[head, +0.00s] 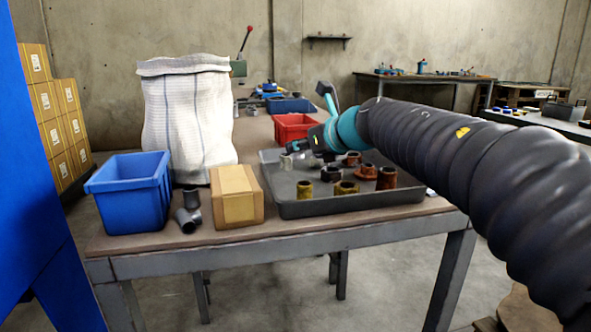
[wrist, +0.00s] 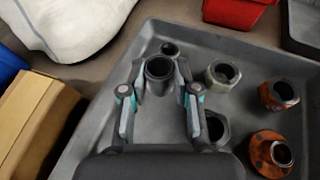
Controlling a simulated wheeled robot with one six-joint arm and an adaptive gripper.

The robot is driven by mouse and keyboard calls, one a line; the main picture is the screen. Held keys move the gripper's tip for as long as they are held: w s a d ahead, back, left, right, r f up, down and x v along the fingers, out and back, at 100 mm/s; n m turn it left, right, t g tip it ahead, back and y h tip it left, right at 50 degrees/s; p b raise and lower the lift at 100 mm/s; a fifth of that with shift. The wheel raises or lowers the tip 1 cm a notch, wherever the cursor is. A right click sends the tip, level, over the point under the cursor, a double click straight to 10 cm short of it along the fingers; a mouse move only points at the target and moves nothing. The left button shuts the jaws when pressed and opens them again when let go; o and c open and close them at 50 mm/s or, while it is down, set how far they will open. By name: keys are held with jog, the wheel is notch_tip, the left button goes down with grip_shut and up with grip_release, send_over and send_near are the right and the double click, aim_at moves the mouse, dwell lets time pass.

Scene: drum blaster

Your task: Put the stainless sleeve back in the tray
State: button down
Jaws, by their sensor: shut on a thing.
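My gripper (wrist: 160,83) is shut on the stainless sleeve (wrist: 159,69), a short grey tube whose open end shows between the fingertips. The sleeve appears over the left part of the dark grey tray (wrist: 88,118); whether it touches the tray floor I cannot tell. In the head view my gripper (head: 294,150) is over the back left of the tray (head: 330,208), and a small pale piece (head: 286,162) shows just below it.
Several rusty and brassy fittings, including a flanged one (wrist: 272,152), stand in the tray's middle and right. A cardboard box (head: 237,196), dark pipe fittings (head: 188,212), a blue bin (head: 130,192) and a white sack (head: 187,120) stand left. A red bin (head: 293,127) is behind.

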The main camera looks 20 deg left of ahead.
aim_at(294, 180)
jog(key=shift+a+f, duration=0.45)
jog(key=shift+a, duration=0.3)
jog(key=shift+f, duration=0.2)
jog(key=shift+f+b, duration=1.05)
jog(key=shift+f, duration=0.75)
jog(key=shift+f, duration=0.15)
jog(key=c, duration=0.9)
grip_release()
jog(key=shift+o, duration=0.2)
